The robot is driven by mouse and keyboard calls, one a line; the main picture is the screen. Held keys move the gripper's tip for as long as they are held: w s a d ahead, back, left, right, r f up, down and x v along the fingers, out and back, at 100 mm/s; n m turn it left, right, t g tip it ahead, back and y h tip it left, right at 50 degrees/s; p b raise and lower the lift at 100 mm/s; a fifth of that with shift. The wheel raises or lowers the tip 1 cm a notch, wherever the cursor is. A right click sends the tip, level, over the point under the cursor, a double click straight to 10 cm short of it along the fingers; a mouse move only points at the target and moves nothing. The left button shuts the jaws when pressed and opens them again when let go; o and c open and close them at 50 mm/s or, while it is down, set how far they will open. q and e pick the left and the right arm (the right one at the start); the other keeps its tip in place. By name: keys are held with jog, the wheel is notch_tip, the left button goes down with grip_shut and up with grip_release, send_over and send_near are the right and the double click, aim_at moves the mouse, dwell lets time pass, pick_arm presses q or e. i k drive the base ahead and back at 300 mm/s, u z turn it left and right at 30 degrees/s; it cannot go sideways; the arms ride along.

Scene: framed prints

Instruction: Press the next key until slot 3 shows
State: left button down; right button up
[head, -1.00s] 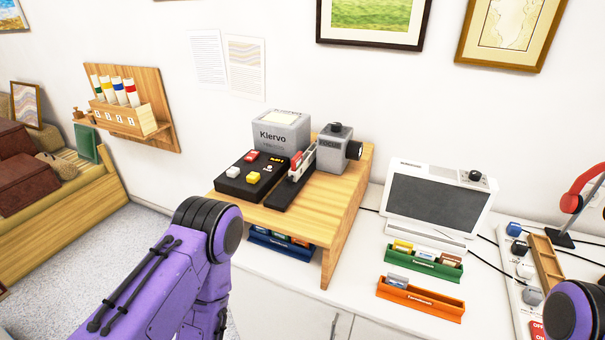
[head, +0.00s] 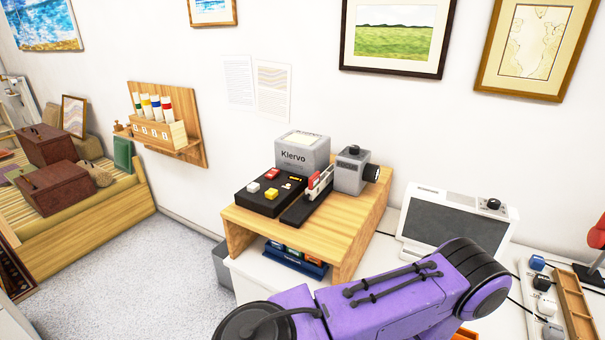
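A black control box (head: 268,193) sits on the wooden stand. It has a white key (head: 253,187), a yellow key (head: 271,194) and a red key (head: 272,173), plus a small lit orange display (head: 295,180) too small to read. Which one is the next key cannot be told. Beside it are a black track with a red-and-white slide carrier (head: 319,183) and a grey projector (head: 353,168). A purple link of my arm crosses the lower middle, in front of the stand. Neither gripper shows in the head view.
A grey Klervo box (head: 302,152) stands behind the control box. The wooden stand (head: 345,225) has a blue slide tray (head: 296,259) beneath it. A white-framed screen (head: 450,228) stands to the right. A socket strip and wooden tray (head: 575,305) lie at far right.

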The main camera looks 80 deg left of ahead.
aim_at(271, 194)
jog(key=k, duration=0.9)
jog(key=u, duration=1.55)
